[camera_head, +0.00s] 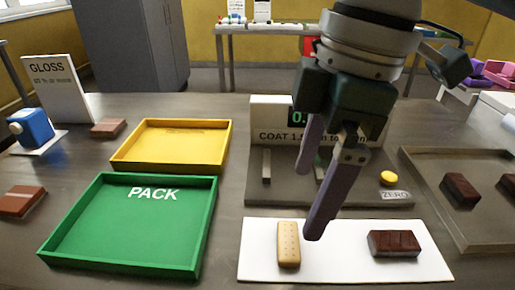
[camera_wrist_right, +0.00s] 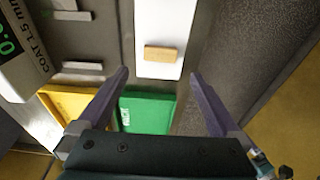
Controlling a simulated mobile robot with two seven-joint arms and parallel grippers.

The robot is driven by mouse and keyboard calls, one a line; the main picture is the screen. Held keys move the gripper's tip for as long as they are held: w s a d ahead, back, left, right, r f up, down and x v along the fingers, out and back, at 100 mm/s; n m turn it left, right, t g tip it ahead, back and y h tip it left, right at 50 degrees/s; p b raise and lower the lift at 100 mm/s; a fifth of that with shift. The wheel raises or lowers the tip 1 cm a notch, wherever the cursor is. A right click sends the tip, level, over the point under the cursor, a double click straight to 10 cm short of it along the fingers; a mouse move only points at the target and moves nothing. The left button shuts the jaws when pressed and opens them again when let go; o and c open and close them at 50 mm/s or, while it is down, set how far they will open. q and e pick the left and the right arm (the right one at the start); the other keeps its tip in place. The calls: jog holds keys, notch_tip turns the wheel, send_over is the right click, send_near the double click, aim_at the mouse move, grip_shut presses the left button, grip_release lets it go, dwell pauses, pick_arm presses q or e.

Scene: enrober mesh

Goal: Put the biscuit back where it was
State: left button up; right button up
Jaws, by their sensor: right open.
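A plain tan biscuit (camera_head: 288,244) lies on the left part of a white mat (camera_head: 340,262); it also shows in the right wrist view (camera_wrist_right: 161,53). A dark chocolate-coated bar (camera_head: 393,243) lies on the right part of the same mat. My right gripper (camera_head: 308,205) is open and empty, its fingers pointing down over the mat's back edge, close to the plain biscuit. In the right wrist view the biscuit lies beyond and between the open fingertips (camera_wrist_right: 159,73). My left gripper is not in view.
A gauge with a display and sign (camera_head: 272,134) stands behind the mat, partly hidden by my arm; a yellow ZERO button (camera_head: 388,178) is on its base. A green PACK tray (camera_head: 76,261) and yellow tray (camera_head: 225,140) are left. A tray (camera_head: 436,205) with dark bars is right.

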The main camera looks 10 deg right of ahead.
jog(key=s+a+f+m, duration=0.1)
jog(key=s, duration=0.1)
jog(key=s+a+f+m+t+y, duration=0.1)
jog(key=s+a, duration=0.1)
jog(key=s+a+f+m+y, duration=0.1)
jog(key=s+a+m, duration=0.1)
jog(key=shift+s+a+f+t, duration=0.15)
jog(key=shift+s+t, duration=0.15)
jog(key=shift+t, duration=0.1)
jog(key=s+d+f+m+t+h, duration=0.1)
jog(key=s+d+f+m+h, duration=0.2)
jog(key=s+d+m, duration=0.5)
jog(key=s+d+f, duration=0.1)
jog(key=d, duration=0.3)
jog(key=shift+s+m+h, duration=0.15)
jog(key=shift+m+h, duration=0.15)
jog(key=shift+m, duration=0.1)
jog(key=shift+s, duration=0.1)
